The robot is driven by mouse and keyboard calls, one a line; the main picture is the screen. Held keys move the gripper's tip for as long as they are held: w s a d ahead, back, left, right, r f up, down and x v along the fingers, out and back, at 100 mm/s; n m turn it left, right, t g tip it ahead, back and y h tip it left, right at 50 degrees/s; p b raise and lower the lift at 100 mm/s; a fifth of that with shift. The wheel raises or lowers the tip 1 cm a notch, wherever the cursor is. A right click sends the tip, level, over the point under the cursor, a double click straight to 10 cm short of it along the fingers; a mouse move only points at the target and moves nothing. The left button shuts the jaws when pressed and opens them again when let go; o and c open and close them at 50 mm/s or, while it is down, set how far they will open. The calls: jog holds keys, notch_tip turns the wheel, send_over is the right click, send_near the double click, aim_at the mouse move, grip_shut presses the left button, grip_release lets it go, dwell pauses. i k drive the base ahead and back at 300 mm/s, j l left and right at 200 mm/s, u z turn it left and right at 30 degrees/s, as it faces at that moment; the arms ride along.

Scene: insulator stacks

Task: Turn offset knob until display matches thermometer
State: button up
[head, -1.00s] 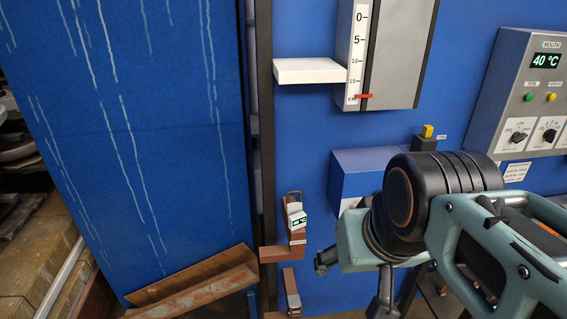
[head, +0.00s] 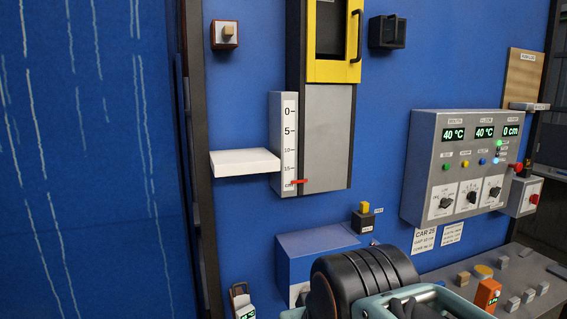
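A grey control box (head: 462,166) hangs on the blue wall at the right of the head view. Its displays read 40 °C (head: 453,134), 40 °C (head: 484,132) and 0 cm (head: 510,131). Three black knobs sit below, a left knob (head: 446,203), a middle knob (head: 471,198) and a right knob (head: 494,191); I cannot read which is the offset knob. A small device with a green display (head: 246,313), possibly the thermometer, is cut off at the bottom edge; its reading is unclear. My gripper is out of view; only my arm shows at the bottom.
A vertical scale (head: 288,145) with a red pointer stands beside a white shelf (head: 245,162). A yellow-framed door (head: 334,40) is above. A blue box (head: 318,252) juts out behind my arm. A sloping desk (head: 510,270) with buttons and an orange device (head: 488,293) lies below the control box.

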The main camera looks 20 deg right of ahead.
aim_at(472, 196)
jog(key=l+z, duration=0.2)
jog(key=z, duration=0.25)
jog(key=l+z, duration=0.2)
jog(key=z, duration=0.3)
jog(key=l+z, duration=0.2)
jog(key=z, duration=0.25)
